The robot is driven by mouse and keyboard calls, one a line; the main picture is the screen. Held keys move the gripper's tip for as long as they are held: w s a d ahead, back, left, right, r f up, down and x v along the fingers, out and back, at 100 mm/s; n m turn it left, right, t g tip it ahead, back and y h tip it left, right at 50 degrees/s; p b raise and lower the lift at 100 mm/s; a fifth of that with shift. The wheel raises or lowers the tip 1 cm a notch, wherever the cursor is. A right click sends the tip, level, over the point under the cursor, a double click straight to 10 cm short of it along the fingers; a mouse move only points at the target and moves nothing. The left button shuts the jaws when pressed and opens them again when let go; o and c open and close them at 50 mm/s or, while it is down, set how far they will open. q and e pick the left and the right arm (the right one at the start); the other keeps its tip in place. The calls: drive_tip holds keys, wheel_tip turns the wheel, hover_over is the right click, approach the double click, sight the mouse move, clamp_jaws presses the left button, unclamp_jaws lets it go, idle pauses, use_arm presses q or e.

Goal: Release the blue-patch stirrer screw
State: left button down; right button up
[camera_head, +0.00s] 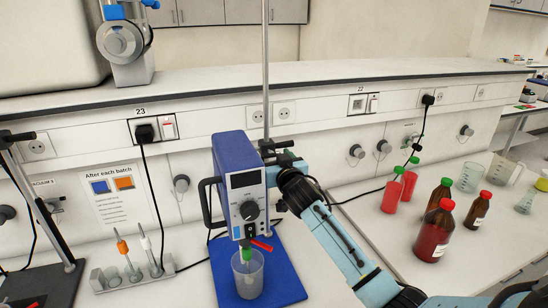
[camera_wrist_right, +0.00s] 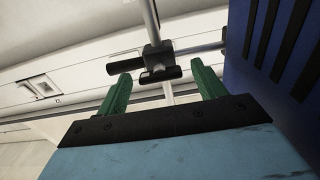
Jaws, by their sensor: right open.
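The blue stirrer (camera_head: 238,180) stands on a blue base with a tall metal rod (camera_head: 265,60) behind it. A black clamp (camera_head: 268,147) with a screw handle (camera_head: 284,144) joins the stirrer to the rod. My right gripper (camera_wrist_right: 162,75) is open, its green fingers apart on either side below the clamp (camera_wrist_right: 157,55). The black screw bar (camera_wrist_right: 125,67) and a dark lower knob (camera_wrist_right: 160,76) show near the fingertips; I cannot tell whether they touch. I make out no blue patch on the screw. My left gripper is not in view.
A clear beaker (camera_head: 247,272) sits under the stirrer.

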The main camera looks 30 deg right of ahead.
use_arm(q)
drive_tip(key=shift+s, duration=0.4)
use_arm(e)
drive_tip(key=c, duration=1)
drive_tip(key=shift+n, duration=0.3)
drive_tip(key=n, duration=0.3)
drive_tip(key=shift+n, duration=0.3)
drive_tip(key=n, duration=0.4)
drive_tip(key=shift+n, duration=0.3)
drive_tip(key=n, duration=0.4)
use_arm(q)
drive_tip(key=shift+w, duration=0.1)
use_arm(e)
drive_tip(key=n, duration=0.5)
drive_tip(key=shift+n, duration=0.3)
